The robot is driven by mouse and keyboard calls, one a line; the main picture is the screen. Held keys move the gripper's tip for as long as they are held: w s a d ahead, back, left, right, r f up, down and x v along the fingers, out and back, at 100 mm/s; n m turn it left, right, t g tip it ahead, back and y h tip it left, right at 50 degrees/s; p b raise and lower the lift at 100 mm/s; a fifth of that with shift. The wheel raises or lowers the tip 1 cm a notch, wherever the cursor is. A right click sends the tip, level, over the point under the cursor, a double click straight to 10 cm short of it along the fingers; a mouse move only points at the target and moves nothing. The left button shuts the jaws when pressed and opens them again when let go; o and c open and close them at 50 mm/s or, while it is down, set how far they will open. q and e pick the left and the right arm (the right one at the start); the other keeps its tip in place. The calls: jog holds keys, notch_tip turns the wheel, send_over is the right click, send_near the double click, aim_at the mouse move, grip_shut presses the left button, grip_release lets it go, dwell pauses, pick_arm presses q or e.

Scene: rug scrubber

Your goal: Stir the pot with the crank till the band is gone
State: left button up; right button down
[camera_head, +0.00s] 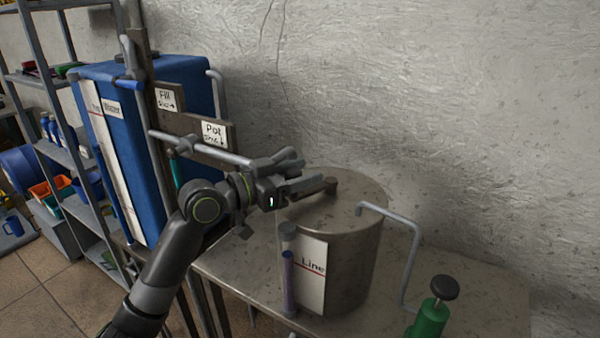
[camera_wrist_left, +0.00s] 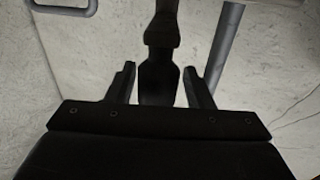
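The grey metal pot (camera_head: 350,265) stands on the table, with a white "Line" label bearing a red line on its front. The crank (camera_head: 330,186) lies over the pot's top. My left gripper (camera_head: 312,172) is at the pot's top left, by the crank. In the left wrist view, a dark handle-like part (camera_wrist_left: 160,45) stands between its two open fingers, with narrow gaps on both sides. My right gripper is out of view.
A bent grey pipe (camera_head: 412,240) rises right of the pot. A green body with a black knob (camera_head: 432,312) stands at the front right. A blue tank (camera_head: 160,150), a board with "Fill" and "Pot" signs (camera_head: 213,132) and a horizontal pipe (camera_head: 195,148) crowd the left.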

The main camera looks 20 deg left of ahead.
pick_arm(q)
jog(key=shift+s, duration=0.1)
jog(key=shift+s+a+f+b, duration=0.1)
jog(key=shift+s+a+b, duration=0.2)
jog(key=shift+s+a, duration=0.1)
jog(key=b+v, duration=0.2)
jog(key=v, duration=0.5)
jog(key=shift+s+a, duration=0.2)
jog(key=shift+s, duration=0.05)
jog(key=shift+p+v, duration=0.3)
jog(key=shift+v, duration=3.9)
